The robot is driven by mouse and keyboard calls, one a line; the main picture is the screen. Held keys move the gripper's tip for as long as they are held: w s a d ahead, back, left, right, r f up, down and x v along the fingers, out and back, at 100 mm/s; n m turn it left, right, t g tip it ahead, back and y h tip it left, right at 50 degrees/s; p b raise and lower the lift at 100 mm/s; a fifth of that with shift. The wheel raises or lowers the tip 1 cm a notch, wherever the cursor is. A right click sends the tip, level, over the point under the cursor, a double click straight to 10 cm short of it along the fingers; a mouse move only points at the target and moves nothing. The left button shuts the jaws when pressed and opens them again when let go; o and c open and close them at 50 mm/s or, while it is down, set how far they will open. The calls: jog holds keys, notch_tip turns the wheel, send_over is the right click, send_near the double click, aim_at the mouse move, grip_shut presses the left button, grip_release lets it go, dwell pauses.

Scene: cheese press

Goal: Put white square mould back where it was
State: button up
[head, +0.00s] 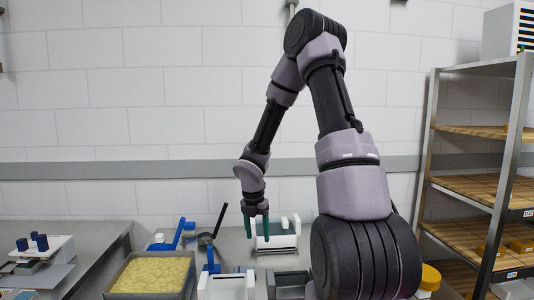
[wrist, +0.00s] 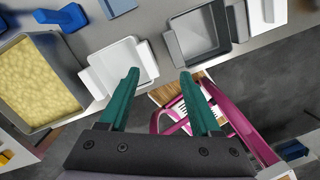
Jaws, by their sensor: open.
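The white square mould (wrist: 122,62) stands on the grey table near its front edge. It is an open, empty-looking box with side flanges, and it also shows at the bottom of the head view (head: 226,288). My gripper (wrist: 159,74) is open, with nothing between its teal fingers. In the wrist view the left fingertip overlaps the mould's right side, and I cannot tell whether they touch. In the head view my gripper (head: 256,235) points down, in front of a white and teal press-like unit.
A grey square mould (wrist: 197,36) stands right of the white one. A grey vat of yellow curd (head: 154,277) is at its left. A magenta frame (wrist: 228,112) is below the table edge. Shelving (head: 490,190) stands at the right.

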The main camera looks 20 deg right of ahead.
jog(key=s+r+m+t, duration=0.1)
jog(key=s+r+m, duration=0.2)
jog(key=r+m, duration=0.6)
jog(key=s+r+m+t, duration=0.1)
jog(key=s+r+m, duration=0.4)
jog(key=r, duration=0.6)
jog(key=s+a+r+m+t+y, duration=0.1)
jog(key=s+a+r+m+t, duration=0.1)
jog(key=s+r+m, duration=0.4)
jog(key=s+a+r+m+t+y, duration=0.2)
jog(key=s+r+m, duration=0.3)
jog(key=m, duration=0.6)
jog(key=shift+s+a+r+t, duration=0.3)
jog(key=shift+s+r, duration=0.1)
jog(key=shift+r, duration=0.5)
